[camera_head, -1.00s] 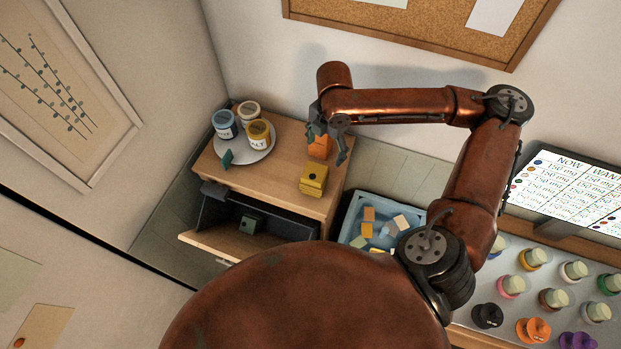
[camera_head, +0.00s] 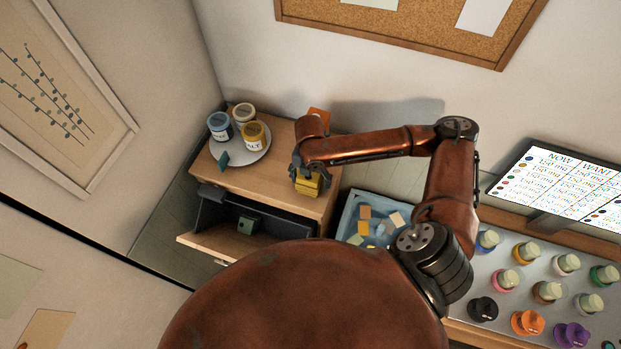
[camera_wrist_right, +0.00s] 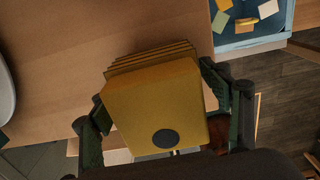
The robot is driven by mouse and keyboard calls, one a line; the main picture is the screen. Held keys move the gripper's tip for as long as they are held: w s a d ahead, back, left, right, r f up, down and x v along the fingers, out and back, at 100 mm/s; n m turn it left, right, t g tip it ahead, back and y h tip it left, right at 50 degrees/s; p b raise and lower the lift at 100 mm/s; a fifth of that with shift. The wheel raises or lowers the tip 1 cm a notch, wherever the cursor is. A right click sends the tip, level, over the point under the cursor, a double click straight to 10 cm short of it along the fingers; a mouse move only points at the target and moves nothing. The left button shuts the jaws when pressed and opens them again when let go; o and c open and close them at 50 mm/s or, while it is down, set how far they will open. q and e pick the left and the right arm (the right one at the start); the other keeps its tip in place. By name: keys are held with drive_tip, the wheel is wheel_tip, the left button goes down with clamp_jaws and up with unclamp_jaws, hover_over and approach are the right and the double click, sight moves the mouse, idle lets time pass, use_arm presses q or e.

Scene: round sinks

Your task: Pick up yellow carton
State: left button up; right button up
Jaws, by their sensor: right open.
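The yellow carton (camera_head: 308,185) stands near the front right of the wooden cabinet top. My right gripper (camera_head: 309,178) is over it, partly hiding it. In the right wrist view the yellow carton (camera_wrist_right: 155,105) shows a dark round spot and lies between the two open fingers of my right gripper (camera_wrist_right: 165,125), one on each side. I cannot tell whether the fingers touch it. My left gripper is not in view.
An orange carton (camera_head: 319,116) stands behind my right wrist. A round plate (camera_head: 262,154) with several jars is to the left. The drawer (camera_head: 222,240) below is open with a green box (camera_head: 248,224) in it. A blue tray (camera_head: 348,216) holds several blocks.

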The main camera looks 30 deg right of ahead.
drive_tip(key=shift+c, duration=0.4)
drive_tip(key=c, duration=1.2)
drive_tip(key=shift+o, duration=0.2)
